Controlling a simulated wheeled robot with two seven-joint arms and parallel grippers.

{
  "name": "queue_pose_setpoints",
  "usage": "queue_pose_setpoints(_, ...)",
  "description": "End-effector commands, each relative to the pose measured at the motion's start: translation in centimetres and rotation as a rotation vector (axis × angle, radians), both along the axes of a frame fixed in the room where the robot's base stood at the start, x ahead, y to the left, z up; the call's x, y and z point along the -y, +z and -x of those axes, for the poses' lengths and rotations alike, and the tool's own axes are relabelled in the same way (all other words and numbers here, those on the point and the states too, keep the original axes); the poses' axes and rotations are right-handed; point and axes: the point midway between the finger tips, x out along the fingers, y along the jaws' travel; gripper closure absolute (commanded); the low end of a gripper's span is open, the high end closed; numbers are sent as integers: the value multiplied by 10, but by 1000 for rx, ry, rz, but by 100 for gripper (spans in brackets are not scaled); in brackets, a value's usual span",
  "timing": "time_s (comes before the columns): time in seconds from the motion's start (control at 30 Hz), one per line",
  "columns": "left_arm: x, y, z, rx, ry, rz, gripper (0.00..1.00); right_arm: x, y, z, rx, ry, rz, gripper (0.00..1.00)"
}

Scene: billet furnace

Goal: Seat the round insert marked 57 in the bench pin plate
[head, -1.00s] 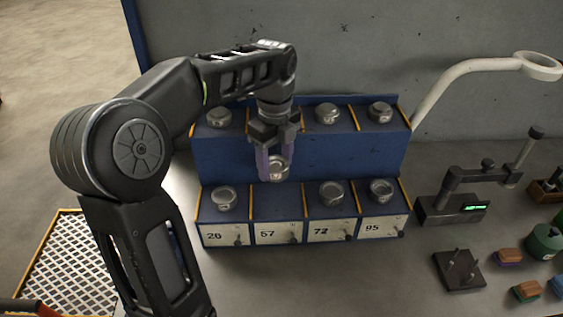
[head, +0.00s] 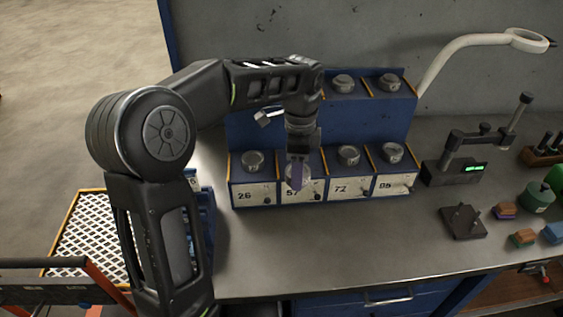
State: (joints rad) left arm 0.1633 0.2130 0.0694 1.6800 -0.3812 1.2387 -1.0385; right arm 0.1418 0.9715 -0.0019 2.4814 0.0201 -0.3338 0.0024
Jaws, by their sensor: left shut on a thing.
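Any mark on the insert is too small to read. The pin plate (head: 463,222), a dark square plate with short upright pins, lies on the bench to the right, apart from the gripper. My right gripper is not in view.
Other round inserts sit in the rack, one in the bay labelled 72 (head: 348,155). A gauge stand with a green display (head: 474,168) is behind the pin plate. Small coloured blocks (head: 505,210) lie to its right. The bench between rack and front edge is clear.

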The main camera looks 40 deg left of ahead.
Motion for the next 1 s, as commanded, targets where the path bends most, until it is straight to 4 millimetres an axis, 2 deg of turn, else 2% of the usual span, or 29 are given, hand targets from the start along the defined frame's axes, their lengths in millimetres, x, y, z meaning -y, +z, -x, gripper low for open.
queue_pose_setpoints(0.27, 60, -39, -26, -3, 522, -2, 100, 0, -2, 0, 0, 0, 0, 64)
queue_pose_setpoints(0.37, 82, -62, -33, -2, 723, -3, 100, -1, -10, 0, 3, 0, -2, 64)
queue_pose_setpoints(0.5, 104, -98, -38, -2, 931, -4, 100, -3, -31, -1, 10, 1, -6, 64)
queue_pose_setpoints(0.63, 115, -116, -40, -1, 1036, -4, 100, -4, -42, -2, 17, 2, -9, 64)
queue_pose_setpoints(1.0, 117, -116, -41, 0, 1068, -3, 100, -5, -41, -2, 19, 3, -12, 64)
